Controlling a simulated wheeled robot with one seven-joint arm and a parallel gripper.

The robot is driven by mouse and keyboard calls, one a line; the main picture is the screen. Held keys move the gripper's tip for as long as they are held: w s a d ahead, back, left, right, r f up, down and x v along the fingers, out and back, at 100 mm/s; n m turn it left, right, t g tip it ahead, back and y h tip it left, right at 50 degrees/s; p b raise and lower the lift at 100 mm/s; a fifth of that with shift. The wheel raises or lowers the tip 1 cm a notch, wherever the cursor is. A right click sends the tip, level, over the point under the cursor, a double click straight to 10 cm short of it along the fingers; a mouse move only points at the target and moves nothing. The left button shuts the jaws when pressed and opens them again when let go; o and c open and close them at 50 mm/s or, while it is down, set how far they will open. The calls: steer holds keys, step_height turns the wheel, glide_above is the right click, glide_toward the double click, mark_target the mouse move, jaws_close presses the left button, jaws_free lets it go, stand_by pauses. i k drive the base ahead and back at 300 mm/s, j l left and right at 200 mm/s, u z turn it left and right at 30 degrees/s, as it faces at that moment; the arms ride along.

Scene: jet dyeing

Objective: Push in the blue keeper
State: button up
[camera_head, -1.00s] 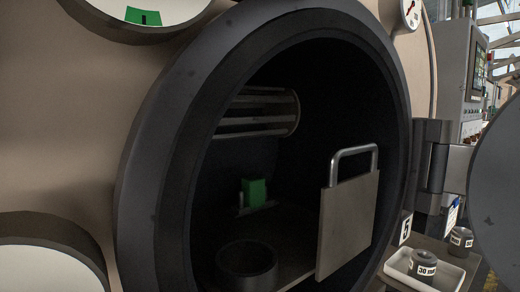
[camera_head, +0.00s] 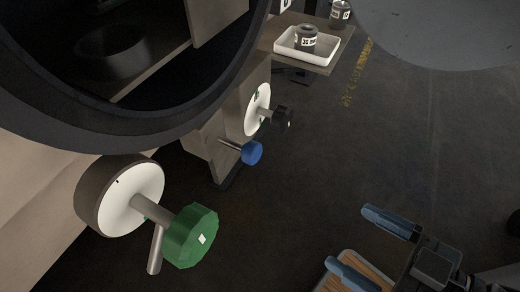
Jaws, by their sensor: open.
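The blue keeper (camera_head: 252,152) is a small blue knob on a thin pin. It sticks out to the right from a grey-brown block (camera_head: 205,148) below the round vessel opening. My gripper (camera_head: 348,236) is at the lower right with its two blue fingers apart and nothing seen between them. It is well to the right of and below the keeper in the picture, not touching it.
A green handwheel (camera_head: 196,236) on a white dial juts out at lower left. A black knob (camera_head: 283,117) on another dial sits just above the keeper. A white tray (camera_head: 284,43) holds a labelled weight. A wood-bottomed tray (camera_head: 325,284) lies below my gripper. Dark floor is open between.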

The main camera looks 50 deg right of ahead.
mark_target(251, 153)
steer(key=k+j+z, duration=0.1)
steer(key=z, duration=0.3)
steer(key=k+z, duration=0.25)
steer(key=z, duration=0.15)
steer(key=k+z, duration=0.2)
steer(key=z, duration=0.25)
steer(key=k+l+u, duration=0.15)
steer(key=u, duration=0.25)
steer(key=k+l+u, duration=0.15)
steer(key=u, duration=0.2)
steer(key=k+l+u, duration=0.15)
steer(key=u, duration=0.25)
